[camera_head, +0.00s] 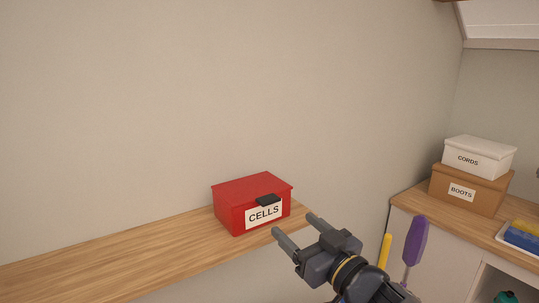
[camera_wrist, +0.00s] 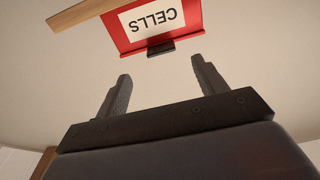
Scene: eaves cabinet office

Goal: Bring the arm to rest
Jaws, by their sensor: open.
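My gripper (camera_head: 295,226) is open, with nothing between its two fingers. In the head view it is in front of the wooden shelf, near the shelf's right end, just right of and below a red box labelled CELLS (camera_head: 235,208). The fingers are apart from the box. In the wrist view my gripper (camera_wrist: 162,78) shows its two spread fingers, with the red box (camera_wrist: 196,32) beyond them, upside down at the top. The box has a black latch and its lid is shut. My arm stretches to the lower right of the head view.
The wooden shelf (camera_head: 120,253) runs along the wall and is bare left of the box. At right, a wooden counter (camera_head: 415,200) bears a brown BOOTS box (camera_head: 450,201) with a white CORDS box (camera_head: 480,150) on top. A purple-headed object (camera_head: 416,240) and a yellow one (camera_head: 385,250) stand near my arm.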

